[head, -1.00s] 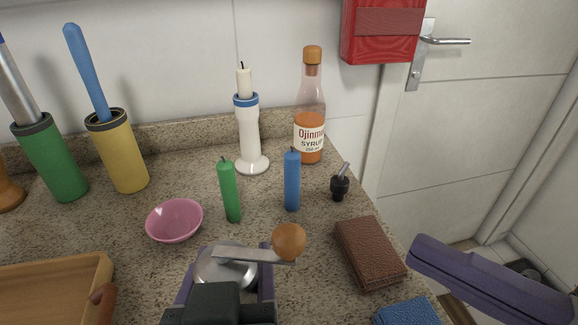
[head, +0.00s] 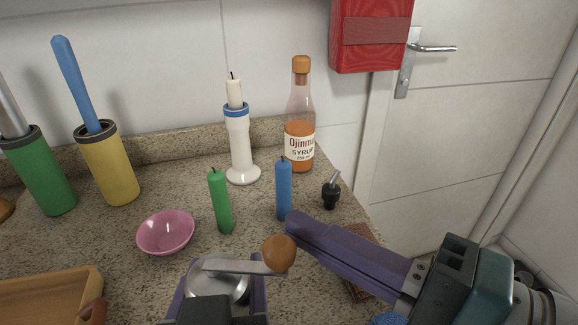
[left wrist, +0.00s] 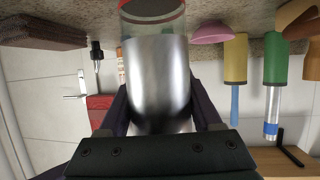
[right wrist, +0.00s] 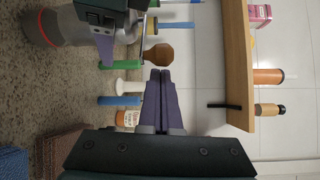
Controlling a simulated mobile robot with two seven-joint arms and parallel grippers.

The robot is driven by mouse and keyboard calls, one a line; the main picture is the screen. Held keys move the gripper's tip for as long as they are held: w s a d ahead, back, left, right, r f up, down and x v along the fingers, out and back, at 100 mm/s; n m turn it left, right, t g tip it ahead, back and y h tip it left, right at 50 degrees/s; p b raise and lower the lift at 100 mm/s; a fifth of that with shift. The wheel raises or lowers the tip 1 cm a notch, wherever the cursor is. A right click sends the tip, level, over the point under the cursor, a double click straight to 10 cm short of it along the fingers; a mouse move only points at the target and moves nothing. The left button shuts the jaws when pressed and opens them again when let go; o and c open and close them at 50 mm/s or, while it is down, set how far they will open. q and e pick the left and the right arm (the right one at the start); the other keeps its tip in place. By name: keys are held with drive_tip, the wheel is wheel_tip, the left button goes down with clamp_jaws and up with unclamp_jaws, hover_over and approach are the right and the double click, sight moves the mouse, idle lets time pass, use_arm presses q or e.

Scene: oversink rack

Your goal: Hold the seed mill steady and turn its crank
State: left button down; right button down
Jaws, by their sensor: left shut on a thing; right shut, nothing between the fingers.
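The seed mill (head: 218,287) has a silver metal top with a crank arm (head: 240,265) pointing right to a brown wooden knob (head: 279,252). My left gripper (head: 214,292) is shut around the mill's body, which stands on the counter. The left wrist view shows the shiny metal cylinder (left wrist: 158,75) between its two purple fingers. My right gripper (head: 290,222) is shut and empty, its fingertips close to the knob on the right. In the right wrist view the knob (right wrist: 158,54) is just beyond the shut fingertips (right wrist: 160,74), apparently not held.
A green candle (head: 220,202) and a blue candle (head: 283,190) stand behind the mill. A pink bowl (head: 166,232) and wooden tray (head: 50,295) are at left. A syrup bottle (head: 300,125) and white candle holder (head: 240,150) stand near the wall.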

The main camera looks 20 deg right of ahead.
drive_tip(key=shift+s+a, duration=0.15)
drive_tip(key=shift+s, duration=0.1)
drive_tip(key=shift+s+a, duration=0.35)
drive_tip(key=shift+s, duration=0.4)
drive_tip(key=shift+s+a, duration=0.35)
drive_tip(key=shift+s, duration=0.4)
approach(286, 265)
drive_tip(key=shift+s+d+f, duration=0.1)
drive_tip(key=shift+s+d, duration=0.05)
drive_tip(key=shift+s, duration=0.35)
drive_tip(key=shift+s+d+f, duration=0.1)
drive_tip(key=shift+s+f, duration=0.05)
drive_tip(key=shift+s, duration=0.3)
drive_tip(key=c, duration=1.6)
unclamp_jaws()
